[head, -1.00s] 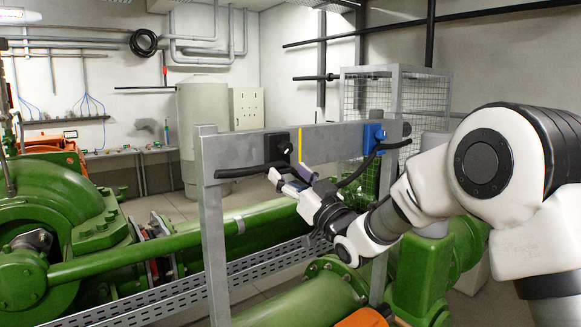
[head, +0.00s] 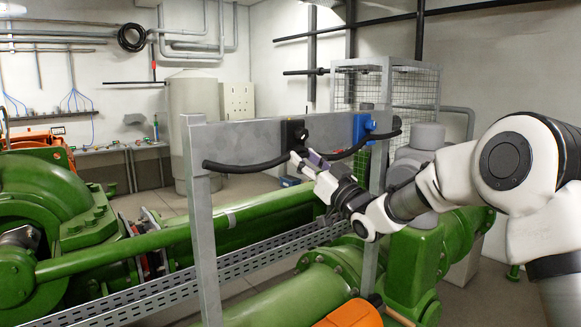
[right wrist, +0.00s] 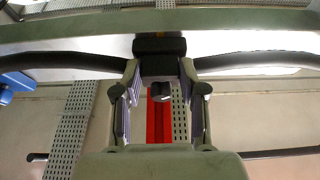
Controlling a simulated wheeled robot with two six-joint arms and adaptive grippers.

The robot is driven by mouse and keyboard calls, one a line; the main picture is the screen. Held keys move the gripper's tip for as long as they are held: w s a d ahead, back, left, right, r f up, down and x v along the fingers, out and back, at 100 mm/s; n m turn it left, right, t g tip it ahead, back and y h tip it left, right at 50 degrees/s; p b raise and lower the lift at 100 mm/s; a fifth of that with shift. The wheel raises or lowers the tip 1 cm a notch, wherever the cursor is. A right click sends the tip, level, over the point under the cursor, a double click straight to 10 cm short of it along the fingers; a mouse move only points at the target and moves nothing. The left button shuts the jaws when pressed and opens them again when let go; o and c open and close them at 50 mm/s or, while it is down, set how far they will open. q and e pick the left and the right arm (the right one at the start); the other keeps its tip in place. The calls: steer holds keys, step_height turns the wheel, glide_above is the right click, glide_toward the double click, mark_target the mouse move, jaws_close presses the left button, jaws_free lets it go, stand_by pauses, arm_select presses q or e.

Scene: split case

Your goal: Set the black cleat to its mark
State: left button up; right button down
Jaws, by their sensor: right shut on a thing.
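The black cleat (head: 293,133) sits on the grey crossbar (head: 240,140) of a metal frame, left of the blue cleat (head: 362,126). A black cable (head: 240,167) runs along the bar past both cleats. My right gripper (head: 302,162) is at the front of the black cleat. In the right wrist view the fingers (right wrist: 160,80) are shut on the black cleat (right wrist: 160,46), one on each side. The yellow mark on the bar is not visible, seemingly hidden behind the cleat. My left gripper is out of view.
Green pipes (head: 270,225) and a perforated tray (head: 250,257) lie around and below the frame. A wire cage (head: 400,90) stands behind. An orange part (head: 350,315) is below.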

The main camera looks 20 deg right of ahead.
steer(key=c, duration=0.6)
jaws_free()
steer(key=shift+c, duration=0.2)
steer(key=shift+s, duration=0.1)
steer(key=v, duration=1.2)
steer(key=shift+a, duration=0.15)
